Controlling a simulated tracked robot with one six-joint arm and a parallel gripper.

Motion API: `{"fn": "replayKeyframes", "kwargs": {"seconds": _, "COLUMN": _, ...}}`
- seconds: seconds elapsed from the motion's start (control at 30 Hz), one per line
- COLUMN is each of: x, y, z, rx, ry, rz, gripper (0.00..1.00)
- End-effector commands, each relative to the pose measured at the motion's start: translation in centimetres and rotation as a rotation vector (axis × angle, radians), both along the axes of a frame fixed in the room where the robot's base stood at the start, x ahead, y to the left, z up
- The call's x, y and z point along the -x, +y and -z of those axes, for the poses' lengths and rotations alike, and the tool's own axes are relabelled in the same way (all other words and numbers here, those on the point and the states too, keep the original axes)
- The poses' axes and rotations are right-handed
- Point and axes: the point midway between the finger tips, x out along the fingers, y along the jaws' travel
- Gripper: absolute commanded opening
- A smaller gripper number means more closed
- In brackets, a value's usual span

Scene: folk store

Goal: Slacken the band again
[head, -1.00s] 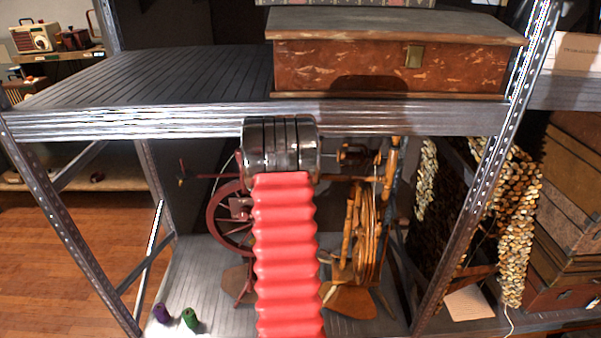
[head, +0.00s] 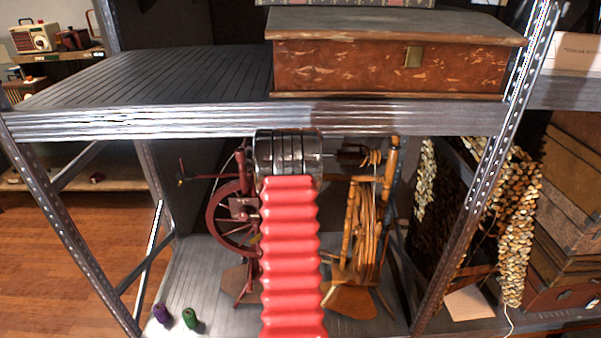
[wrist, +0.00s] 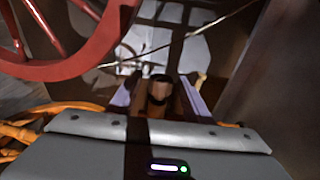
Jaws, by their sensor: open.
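The dark red spinning wheel (head: 222,225) stands on the lower shelf, left of my arm, and the golden-brown one (head: 366,230) stands to its right. In the wrist view a dark red wheel rim (wrist: 85,52) fills the upper left. My gripper (wrist: 158,82) is open, its two pale fingers pointing forward on either side of a brown wooden knob (wrist: 158,91). Whether they touch it I cannot tell. A thin cord (wrist: 190,36) runs slantwise beyond; I cannot tell if it is the band. In the head view my gripper is hidden behind my red arm.
The upper shelf edge (head: 150,122) runs above, with a wooden chest (head: 390,68) on it. Metal posts stand left and right. Purple (head: 161,313) and green (head: 190,318) spools stand at the lower shelf's front left. Strung beads (head: 518,220) hang at right.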

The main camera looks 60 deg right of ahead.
Motion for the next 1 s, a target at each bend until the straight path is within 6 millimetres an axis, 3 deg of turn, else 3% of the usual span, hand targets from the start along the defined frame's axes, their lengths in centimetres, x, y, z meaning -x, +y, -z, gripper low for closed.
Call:
{"fn": "replayKeyframes", "kwargs": {"seconds": 0.33, "x": -1.3, "y": -3.6, "z": 0.3, "rx": 0.001, "ry": 0.001, "rz": 0.000, "gripper": 0.45}}
{"fn": "replayKeyframes", "kwargs": {"seconds": 0.73, "x": -1.5, "y": -4.1, "z": 0.3, "rx": -0.001, "ry": 0.001, "rz": -0.001, "gripper": 0.45}}
{"fn": "replayKeyframes", "kwargs": {"seconds": 1.0, "x": -1.5, "y": -4.1, "z": 0.3, "rx": -0.001, "ry": 0.001, "rz": -0.001, "gripper": 0.27}}
